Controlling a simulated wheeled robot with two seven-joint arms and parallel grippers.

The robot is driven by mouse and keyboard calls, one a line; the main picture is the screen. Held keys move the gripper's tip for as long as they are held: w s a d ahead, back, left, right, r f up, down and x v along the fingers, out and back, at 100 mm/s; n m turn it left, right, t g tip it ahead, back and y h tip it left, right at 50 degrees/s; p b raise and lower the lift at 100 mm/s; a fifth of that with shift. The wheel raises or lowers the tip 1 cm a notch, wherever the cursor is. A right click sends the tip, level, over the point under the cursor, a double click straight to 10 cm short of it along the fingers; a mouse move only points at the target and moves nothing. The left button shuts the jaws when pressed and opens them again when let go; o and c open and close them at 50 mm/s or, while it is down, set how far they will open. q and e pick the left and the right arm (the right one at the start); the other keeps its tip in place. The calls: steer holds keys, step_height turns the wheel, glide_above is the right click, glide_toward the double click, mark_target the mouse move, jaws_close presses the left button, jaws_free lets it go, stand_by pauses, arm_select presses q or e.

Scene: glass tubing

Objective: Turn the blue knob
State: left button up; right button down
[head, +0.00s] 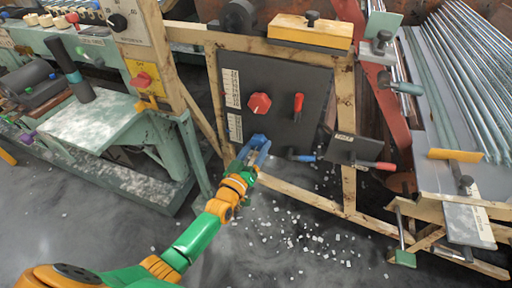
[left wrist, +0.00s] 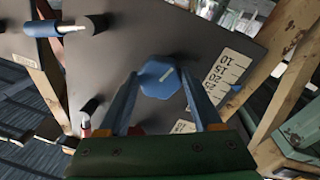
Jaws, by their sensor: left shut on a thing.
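In the head view my left gripper (head: 258,144) reaches the lower left of the panel and mostly hides the knob. A number scale (left wrist: 228,75) is beside the knob. My right gripper is not in view.
A red knob (head: 259,103) and a red-handled lever (head: 298,102) are above the gripper. A blue-handled lever (head: 301,157) is to its right. A wooden frame (head: 347,120) surrounds the panel. White bits (head: 300,235) litter the floor. A green bench (head: 95,130) stands left.

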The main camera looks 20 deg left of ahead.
arm_select(q)
steer(key=shift+f, duration=0.1)
steer(key=o, duration=1.4)
steer(key=shift+c, duration=0.2)
steer(key=s+p, duration=0.1)
steer(key=s, duration=0.6)
steer(key=shift+a+p, duration=0.35)
steer(key=shift+p, duration=0.05)
steer(key=shift+f, duration=0.15)
